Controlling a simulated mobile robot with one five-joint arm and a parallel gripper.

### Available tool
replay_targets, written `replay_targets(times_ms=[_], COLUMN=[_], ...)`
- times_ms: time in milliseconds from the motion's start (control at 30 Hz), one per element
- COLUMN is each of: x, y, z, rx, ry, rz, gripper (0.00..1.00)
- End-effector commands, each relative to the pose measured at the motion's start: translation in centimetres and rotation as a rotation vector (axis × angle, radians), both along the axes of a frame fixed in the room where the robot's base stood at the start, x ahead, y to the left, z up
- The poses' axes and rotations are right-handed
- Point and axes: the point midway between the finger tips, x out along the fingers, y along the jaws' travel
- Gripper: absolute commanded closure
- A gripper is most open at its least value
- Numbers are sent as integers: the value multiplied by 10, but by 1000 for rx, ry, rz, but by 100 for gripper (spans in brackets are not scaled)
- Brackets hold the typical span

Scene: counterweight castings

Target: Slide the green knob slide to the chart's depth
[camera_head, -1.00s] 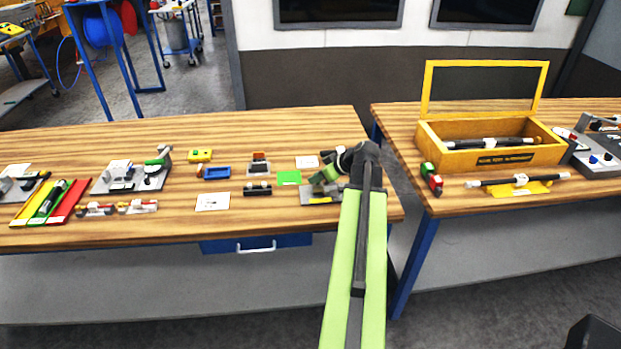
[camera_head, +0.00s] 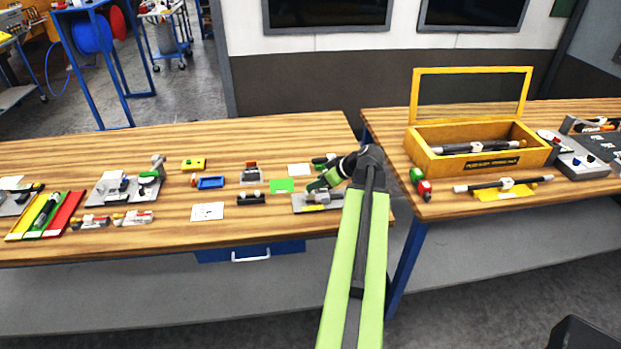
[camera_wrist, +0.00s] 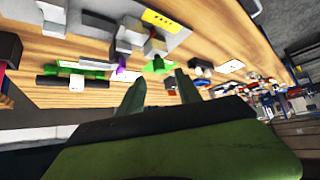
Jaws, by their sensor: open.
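My gripper (camera_head: 319,173) is over the near right part of the left bench, at a grey fixture plate (camera_head: 299,205). In the wrist view its two fingers (camera_wrist: 160,93) are apart, with nothing seen between them. A green knob (camera_wrist: 156,64) shows just beyond the fingertips, beside a purple part (camera_wrist: 121,66) on a grey fixture (camera_wrist: 170,14). I take it for the green knob slide; contact is not visible. In the head view my gripper and arm hide much of the plate. White cards (camera_head: 207,211) and (camera_head: 299,170) lie near; neither is readable as the chart.
A green square (camera_head: 282,186), a black block (camera_head: 250,199) and a blue tray (camera_head: 210,183) lie left of the plate. The right bench holds a yellow open box (camera_head: 480,160). A gap separates the benches. The front strip of the left bench is mostly clear.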

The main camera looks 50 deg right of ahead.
Motion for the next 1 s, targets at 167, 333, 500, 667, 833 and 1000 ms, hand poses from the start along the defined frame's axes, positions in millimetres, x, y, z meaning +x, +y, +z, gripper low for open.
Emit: replay_targets(times_ms=[167,333,500,667,833,1000], x=[-38,-66,-80,-83,-82,-82], y=[-2,-5,-7,-7,-7,-7], z=[49,74,84,84,83,83], rx=[1,1,0,0,0,0], ry=[1,1,0,0,1,1], rz=[-4,-3,-1,0,0,0], gripper=[59,59,59,59,59,59])
